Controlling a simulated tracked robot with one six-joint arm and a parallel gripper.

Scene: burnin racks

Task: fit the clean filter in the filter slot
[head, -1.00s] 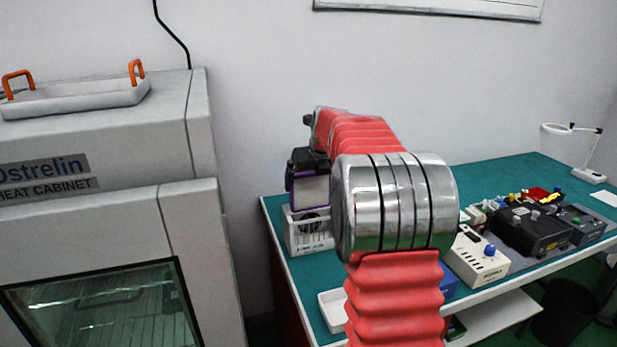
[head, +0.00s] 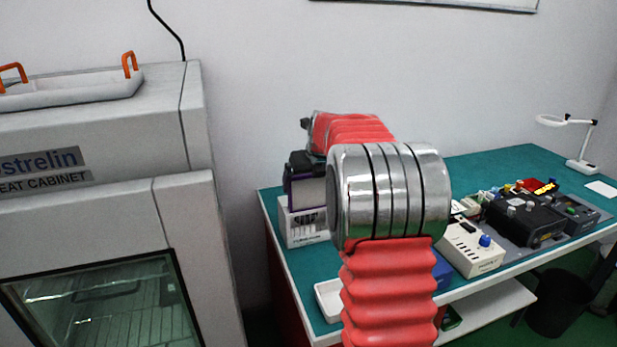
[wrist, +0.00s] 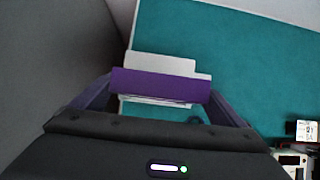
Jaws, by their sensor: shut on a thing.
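The clean filter (head: 311,192) has a purple frame and a pale face. It is upright in my gripper, and its purple edge spans the jaws in the wrist view (wrist: 160,86). My gripper (wrist: 160,95) is shut on it; in the head view the dark gripper body (head: 301,160) is above the filter. A white slotted housing (head: 304,233) stands on the bench directly under the filter, and its top shows beyond the purple edge in the wrist view (wrist: 160,64). The filter's lower part overlaps the housing's top. The slot itself is hidden, so I cannot tell how far in the filter is.
The green bench (head: 275,203) has a white tray (head: 327,302) near its front edge. A cream box with a blue knob (head: 470,250) and black equipment (head: 525,222) stand to the right. The grey heat cabinet (head: 185,225) is on the left.

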